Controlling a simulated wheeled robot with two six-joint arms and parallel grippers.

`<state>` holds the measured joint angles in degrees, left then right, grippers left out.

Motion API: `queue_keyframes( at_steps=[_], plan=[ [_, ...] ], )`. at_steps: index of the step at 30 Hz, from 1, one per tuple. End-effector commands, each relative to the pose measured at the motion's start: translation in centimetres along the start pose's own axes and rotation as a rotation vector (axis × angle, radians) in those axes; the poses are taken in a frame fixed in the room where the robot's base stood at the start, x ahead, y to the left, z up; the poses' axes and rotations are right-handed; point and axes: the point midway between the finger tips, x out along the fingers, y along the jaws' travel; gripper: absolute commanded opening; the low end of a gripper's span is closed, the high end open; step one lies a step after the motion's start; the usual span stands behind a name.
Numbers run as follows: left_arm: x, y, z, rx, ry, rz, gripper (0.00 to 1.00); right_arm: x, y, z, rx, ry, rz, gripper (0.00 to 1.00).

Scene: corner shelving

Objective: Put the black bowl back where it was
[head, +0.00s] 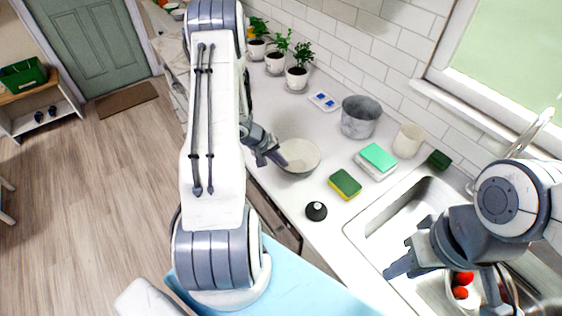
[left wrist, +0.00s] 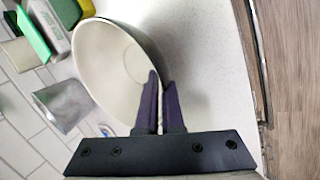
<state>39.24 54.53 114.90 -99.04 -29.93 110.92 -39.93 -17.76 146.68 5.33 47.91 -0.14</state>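The bowl (head: 300,152) has a cream inside and a dark outside. It is at the counter's front edge in the head view; I cannot tell whether it touches the counter. In the left wrist view the bowl (left wrist: 108,65) shows its open side, with its dark outer wall at the right. My left gripper (head: 280,160) is at its near left rim. The left gripper's fingers (left wrist: 161,78) are close together with the rim between them, one inside and one outside. My right gripper (head: 440,284) is over the sink, its fingers spread and empty.
The counter (head: 291,205) holds a black round object (head: 316,211), a sponge (head: 345,184), a green-topped stack (head: 378,157), a grey pot (head: 360,117), a cream cup (head: 408,140) and potted plants (head: 298,75). Red fruit (head: 461,286) lies in a container in the sink (head: 392,216).

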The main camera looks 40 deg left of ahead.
Motion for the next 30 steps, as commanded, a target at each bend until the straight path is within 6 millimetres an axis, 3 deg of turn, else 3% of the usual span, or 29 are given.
queue_keyframes(
  at_steps=[9, 10, 12, 23, 30],
  plan=[
    [0.1, 0.0, -0.1, 0.000, 0.001, 0.002, 0.00, -0.1, 0.0, 0.0, 0.000, 0.000, 0.000, 0.35],
    [0.2, -0.1, 0.0, 0.000, 0.001, 0.001, 0.08, -0.1, 0.0, 0.0, 0.000, 0.000, 0.000, 0.35],
    [0.2, -0.1, -0.1, 0.000, 0.001, 0.001, 0.34, -0.1, 0.0, 0.0, 0.000, 0.000, 0.000, 0.35],
    [0.0, 0.0, -0.1, 0.001, 0.002, 0.001, 0.34, 0.0, 0.0, 0.0, 0.000, 0.000, 0.000, 0.35],
    [-3.7, 0.2, -0.2, 0.001, 0.006, 0.002, 0.34, -0.5, 0.0, 0.0, -0.001, 0.000, 0.000, 0.35]
  ],
)
